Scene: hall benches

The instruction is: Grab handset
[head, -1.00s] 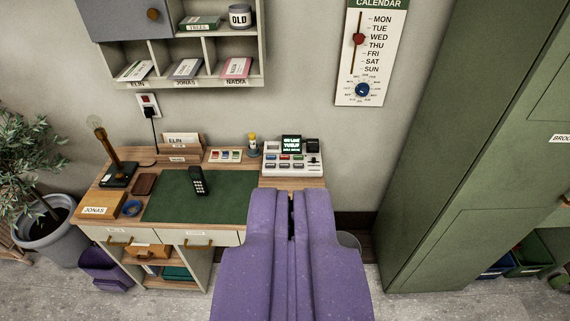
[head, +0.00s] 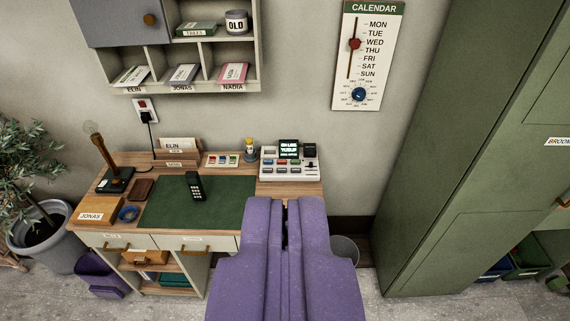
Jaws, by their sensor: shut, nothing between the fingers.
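The handset (head: 194,186) is a small black phone with a keypad. It stands or leans on the green desk mat (head: 225,208), left of centre on the wooden desk; I cannot tell if it is fully upright. My gripper (head: 287,220), purple, points forward at the bottom centre of the head view. It is shut and empty, to the right of the handset and apart from it. Its body hides the desk's right front corner.
A console (head: 290,162) with a small screen stands at the desk's back right. A lamp (head: 106,158), a box marked Jonas (head: 97,210) and a blue ring (head: 129,213) are at the left. Wall shelves (head: 190,89) hang above. A green cabinet (head: 455,150) fills the right.

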